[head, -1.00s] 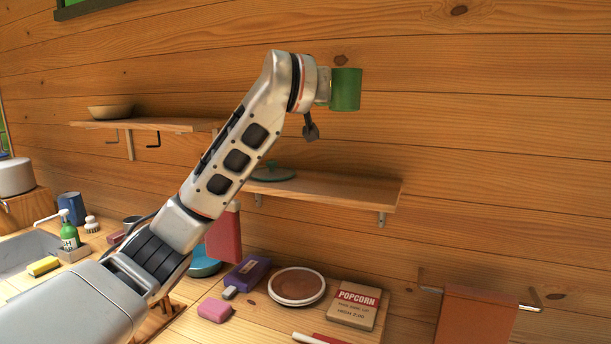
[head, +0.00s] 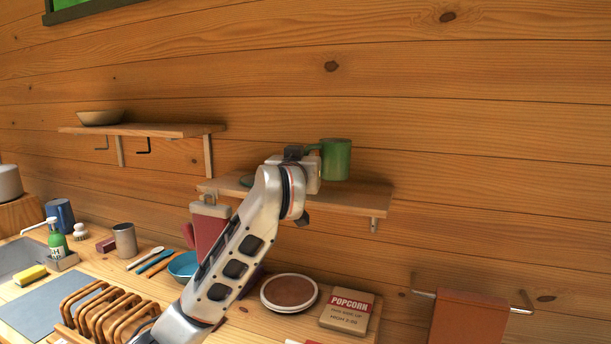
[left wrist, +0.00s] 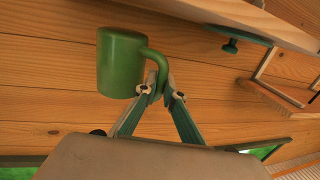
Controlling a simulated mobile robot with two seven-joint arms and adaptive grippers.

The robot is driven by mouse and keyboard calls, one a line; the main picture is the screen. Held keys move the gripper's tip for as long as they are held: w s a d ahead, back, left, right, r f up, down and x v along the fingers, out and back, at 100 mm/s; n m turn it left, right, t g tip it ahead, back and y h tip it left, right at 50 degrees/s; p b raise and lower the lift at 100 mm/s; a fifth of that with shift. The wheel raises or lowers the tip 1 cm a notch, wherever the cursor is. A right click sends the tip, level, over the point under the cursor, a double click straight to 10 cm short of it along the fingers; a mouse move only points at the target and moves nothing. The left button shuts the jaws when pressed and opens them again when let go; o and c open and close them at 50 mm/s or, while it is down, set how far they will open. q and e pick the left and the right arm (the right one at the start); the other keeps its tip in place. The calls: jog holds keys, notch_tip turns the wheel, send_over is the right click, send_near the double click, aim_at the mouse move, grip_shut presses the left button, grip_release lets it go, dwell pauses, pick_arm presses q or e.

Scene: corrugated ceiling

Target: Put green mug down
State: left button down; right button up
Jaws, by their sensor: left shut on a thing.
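The green mug (head: 336,160) is upright in the head view, at the right-hand wall shelf (head: 345,198). My left gripper (head: 312,152) is shut on the mug's handle, with the mug to its right. The left wrist view shows the fingertips (left wrist: 160,90) closed on the handle of the mug (left wrist: 120,63). In the head view the mug's base appears at about the level of the shelf top; I cannot tell whether it touches. My right gripper is not in view.
A teal lid (left wrist: 231,46) lies on the shelf to the left, partly hidden by my arm in the head view. Another shelf (head: 140,130) holds a bowl (head: 100,117). Below are a plate (head: 289,292), a popcorn box (head: 347,312) and a wooden rack (head: 95,308). The shelf's right part looks clear.

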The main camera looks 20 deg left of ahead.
pick_arm(q)
jog(key=shift+f, duration=1.8)
jog(key=shift+f, duration=0.2)
jog(key=c, duration=2.2)
grip_release()
jog(key=shift+o, duration=0.2)
jog(key=shift+s+r, duration=0.1)
jog(key=shift+r, duration=0.05)
jog(key=s+d, duration=0.2)
jog(key=s, duration=0.9)
jog(key=shift+s, duration=0.35)
